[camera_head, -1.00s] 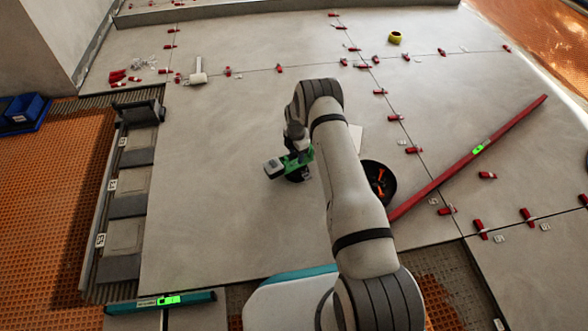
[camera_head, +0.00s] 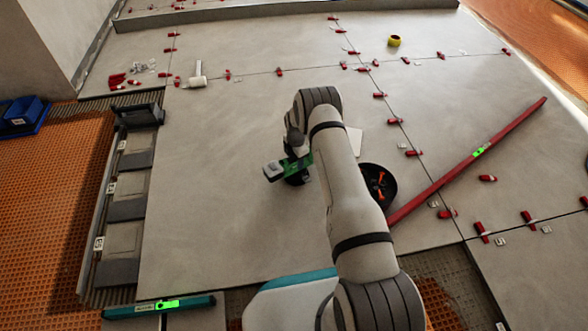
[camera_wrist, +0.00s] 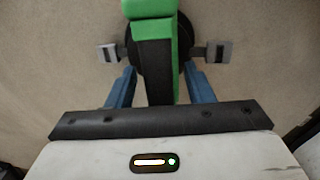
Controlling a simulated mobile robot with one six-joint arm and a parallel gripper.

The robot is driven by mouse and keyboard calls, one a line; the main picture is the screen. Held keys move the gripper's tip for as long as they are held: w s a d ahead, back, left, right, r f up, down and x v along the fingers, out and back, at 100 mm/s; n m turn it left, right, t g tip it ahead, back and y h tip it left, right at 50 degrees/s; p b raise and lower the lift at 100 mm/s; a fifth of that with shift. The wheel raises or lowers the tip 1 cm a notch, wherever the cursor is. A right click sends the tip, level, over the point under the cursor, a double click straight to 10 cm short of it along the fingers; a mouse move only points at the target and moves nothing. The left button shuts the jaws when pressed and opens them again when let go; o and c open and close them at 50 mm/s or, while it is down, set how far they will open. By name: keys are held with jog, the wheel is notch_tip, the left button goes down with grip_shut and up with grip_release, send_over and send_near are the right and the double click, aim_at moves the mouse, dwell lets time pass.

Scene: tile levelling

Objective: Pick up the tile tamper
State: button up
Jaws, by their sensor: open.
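The tile tamper (camera_head: 299,161) is a green and black hand tool with a round black disc under it. It stands on a large grey tile left of my arm. In the wrist view the tamper's green body and dark handle (camera_wrist: 153,68) run between the blue fingers of my gripper (camera_wrist: 161,52). The grey fingertips are spread wide, one on each side, with gaps to the handle. The black disc shows behind the handle. In the head view my arm's end hides part of the tool and most of the gripper.
A black bucket (camera_head: 376,185) with orange items stands just right of my arm. A red level (camera_head: 468,160) lies on the right tiles. Tile left of the tamper is clear.

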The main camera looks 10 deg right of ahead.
jog(key=c, duration=1)
jog(key=shift+w+r, duration=0.1)
grip_shut()
jog(key=shift+r, duration=0.1)
